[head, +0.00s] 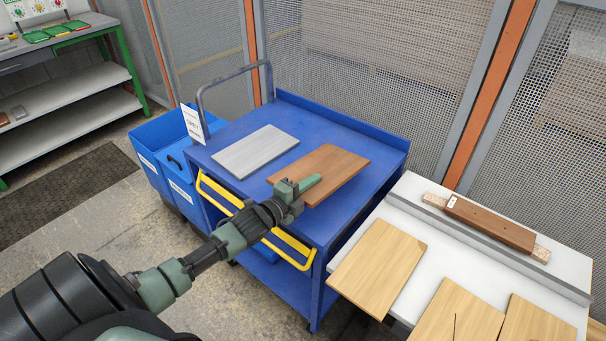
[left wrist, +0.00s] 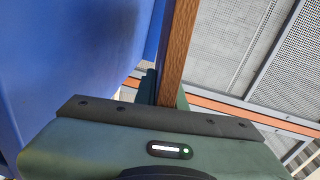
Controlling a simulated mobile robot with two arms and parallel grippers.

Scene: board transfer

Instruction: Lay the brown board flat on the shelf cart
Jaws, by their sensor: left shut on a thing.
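The brown board (head: 333,166) is level, or nearly so, over the right part of the blue shelf cart's top (head: 233,186). My left gripper (head: 298,190) is shut on the board's near left edge. In the left wrist view the brown board (left wrist: 178,48) shows edge-on, rising from the jaws, with the blue cart surface (left wrist: 75,50) to its left. I cannot tell whether the board touches the cart top. A grey board (head: 255,151) lies flat on the cart, left of the brown one. My right gripper is not in view.
The cart has a raised back rim, a grey handle (head: 233,72) and yellow rails (head: 288,250) in front. Blue bins (head: 160,155) stand at its left. A white table (head: 400,205) with several light boards stands right. Mesh fencing (head: 370,75) is behind.

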